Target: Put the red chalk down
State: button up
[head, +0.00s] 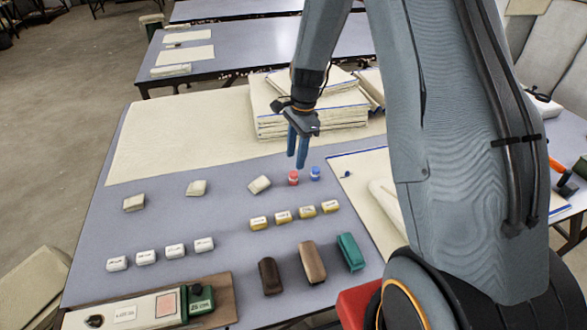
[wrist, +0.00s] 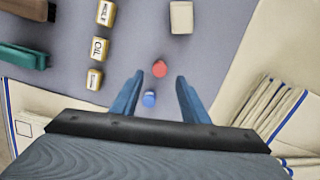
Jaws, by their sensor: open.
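The red chalk (head: 293,178) is a short red piece standing on the grey-blue table (head: 225,215), beside a similar blue piece (head: 315,173). My gripper (head: 298,160) is above the table near them, with its blue fingers pointing down. In the wrist view the red chalk (wrist: 160,68) lies just past the fingertips, between their lines. The blue piece (wrist: 149,98) shows between the two open fingers (wrist: 159,78). My gripper is open and holds nothing.
Small labelled yellow blocks (head: 282,217) stand in a row in front of the chalk. A beige block (head: 259,184) lies to its left. Folded cloth stacks (head: 320,115) stand behind, on a cream cloth (head: 190,135). Brown and teal blocks (head: 350,252) sit near the front.

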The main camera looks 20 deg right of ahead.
aim_at(297, 173)
jog(key=s+r+n, duration=0.5)
jog(key=s+n, duration=0.3)
jog(key=s, duration=0.3)
jog(key=s+r+n+t+h, duration=0.1)
jog(key=s+r+n, duration=0.3)
jog(key=s+n, duration=0.4)
jog(key=s+a, duration=0.1)
jog(key=s, duration=0.3)
jog(key=shift+s+r+b, duration=0.15)
jog(key=shift+r+b, duration=0.15)
jog(key=shift+r, duration=0.05)
jog(key=shift+o, duration=0.6)
